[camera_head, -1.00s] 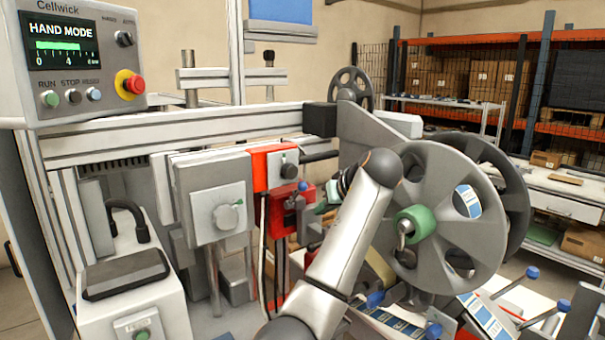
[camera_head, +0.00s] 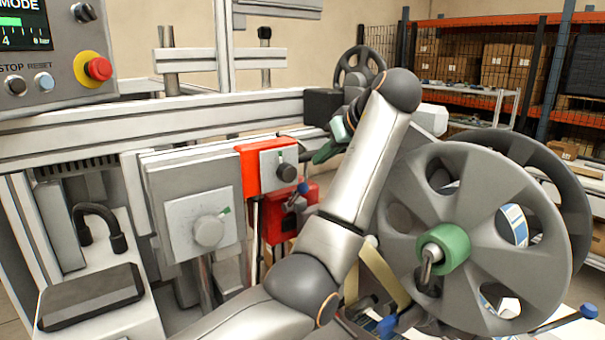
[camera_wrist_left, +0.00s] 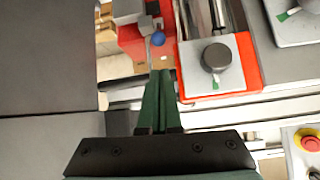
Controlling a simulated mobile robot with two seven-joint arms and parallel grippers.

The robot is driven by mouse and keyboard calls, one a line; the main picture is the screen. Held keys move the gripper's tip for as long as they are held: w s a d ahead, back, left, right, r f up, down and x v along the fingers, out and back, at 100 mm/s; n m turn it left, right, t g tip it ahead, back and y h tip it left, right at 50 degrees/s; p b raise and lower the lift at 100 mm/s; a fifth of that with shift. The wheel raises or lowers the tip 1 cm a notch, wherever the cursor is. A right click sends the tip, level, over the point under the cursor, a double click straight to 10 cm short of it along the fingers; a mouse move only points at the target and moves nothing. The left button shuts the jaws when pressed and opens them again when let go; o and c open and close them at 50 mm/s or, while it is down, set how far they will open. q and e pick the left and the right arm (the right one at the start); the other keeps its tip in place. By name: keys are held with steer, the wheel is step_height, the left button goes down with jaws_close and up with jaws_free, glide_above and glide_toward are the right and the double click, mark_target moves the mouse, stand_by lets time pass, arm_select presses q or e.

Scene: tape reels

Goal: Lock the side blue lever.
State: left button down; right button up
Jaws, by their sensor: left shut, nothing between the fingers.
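The side blue lever shows as a small blue ball knob (camera_head: 303,188) on a short arm at the red block (camera_head: 284,217). In the left wrist view the blue knob (camera_wrist_left: 158,39) sits just beyond the fingertips, beside the red block (camera_wrist_left: 131,40). My left gripper (camera_head: 319,156) has green fingers and is a little above and right of the knob in the head view. In the left wrist view the left gripper (camera_wrist_left: 160,73) is shut and empty, with a visible gap to the knob. My right gripper is not in view.
A red-backed plate with a black dial (camera_head: 286,172) is close to the lever. A large grey reel (camera_head: 480,225) with a green hub stands right of my arm. Other blue knobs (camera_head: 588,311) are at the lower right. A grey control box (camera_head: 205,220) is at the left.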

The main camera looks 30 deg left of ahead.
mark_target(306, 184)
arm_select(q)
steer(key=p+x, duration=0.1)
steer(key=x, duration=0.9)
steer(key=shift+p, duration=0.4)
steer(key=shift+d+f+y+b, duration=0.2)
steer(key=shift+f+y+b, duration=0.15)
steer(key=shift+b, duration=0.35)
steer(key=shift+s+d+f+t+y+b, duration=0.2)
steer(key=shift+f+t+y+b, duration=0.1)
steer(key=shift+b, duration=0.1)
steer(key=shift+d+r, duration=0.1)
steer(key=shift+d, duration=0.05)
steer(key=shift+r, duration=0.15)
